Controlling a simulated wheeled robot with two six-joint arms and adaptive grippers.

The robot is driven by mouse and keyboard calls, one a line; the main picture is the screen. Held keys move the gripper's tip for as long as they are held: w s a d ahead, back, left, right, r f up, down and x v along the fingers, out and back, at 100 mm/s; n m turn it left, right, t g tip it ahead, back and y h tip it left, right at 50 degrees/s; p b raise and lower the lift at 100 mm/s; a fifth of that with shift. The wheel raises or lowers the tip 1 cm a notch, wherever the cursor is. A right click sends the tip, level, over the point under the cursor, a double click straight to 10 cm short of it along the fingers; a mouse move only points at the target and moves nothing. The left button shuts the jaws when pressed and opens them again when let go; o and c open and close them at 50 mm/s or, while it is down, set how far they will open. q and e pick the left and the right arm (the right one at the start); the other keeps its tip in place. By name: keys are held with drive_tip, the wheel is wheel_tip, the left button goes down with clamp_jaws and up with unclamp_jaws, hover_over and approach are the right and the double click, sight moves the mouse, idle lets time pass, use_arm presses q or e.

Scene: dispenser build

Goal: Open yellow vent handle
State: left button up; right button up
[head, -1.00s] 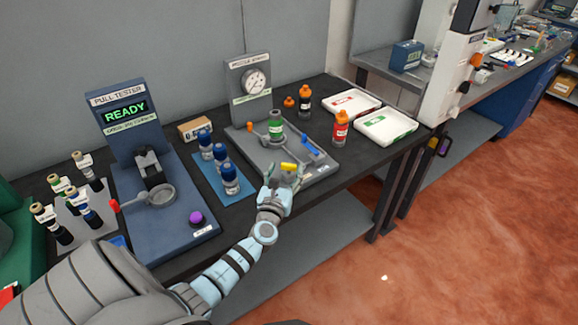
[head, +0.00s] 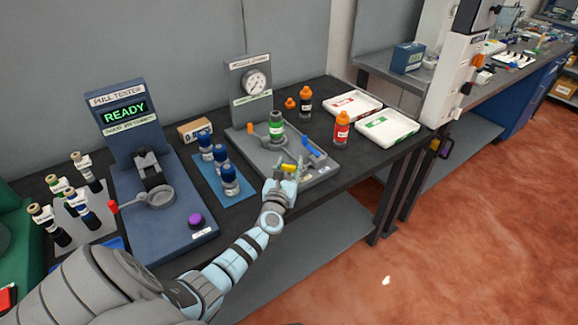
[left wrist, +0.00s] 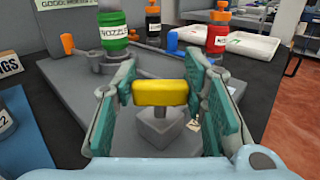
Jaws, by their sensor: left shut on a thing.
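The yellow vent handle (left wrist: 161,93) sits on a grey post (left wrist: 158,128) at the near side of the grey station plate. It also shows in the head view (head: 288,168), partly covered by my fingers. My left gripper (head: 287,170) has come in from the near side. In the left wrist view its teal finger pads (left wrist: 161,95) stand on either side of the yellow handle, shut on its two ends. A green-bodied nozzle bottle (head: 276,127) stands upright on the same plate. My right gripper is not in view.
A blue handle (head: 313,148) and an orange-tipped lever (head: 250,129) flank the green bottle. A gauge panel (head: 249,90) stands behind. Blue-capped bottles (head: 221,160) are to the left, an orange-capped red bottle (head: 341,130) and trays (head: 387,127) to the right.

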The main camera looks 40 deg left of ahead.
use_arm(q)
drive_tip(key=shift+y, duration=0.3)
drive_tip(key=shift+f+n+g+y, duration=0.1)
drive_tip(key=shift+n+g+y, duration=0.7)
drive_tip(key=shift+n+y, duration=0.3)
drive_tip(key=n+g+y+b, duration=0.1)
drive_tip(key=n+g+y, duration=0.1)
drive_tip(key=y, duration=0.1)
drive_tip(key=shift+w+f+g+b, duration=0.1)
drive_tip(key=shift+f+g+b, duration=0.05)
drive_tip(key=shift+g+b, duration=0.25)
drive_tip(key=n+g+y+b, duration=0.3)
drive_tip(key=n+g+b, duration=0.1)
drive_tip(key=b, duration=0.1)
drive_tip(key=shift+g, duration=0.4)
drive_tip(key=shift+n+g+y+b, duration=0.4)
drive_tip(key=shift+n+g+b, duration=0.3)
drive_tip(key=shift+g+b, duration=0.4)
drive_tip(key=shift+r, duration=0.2)
drive_tip(key=o, duration=1.2)
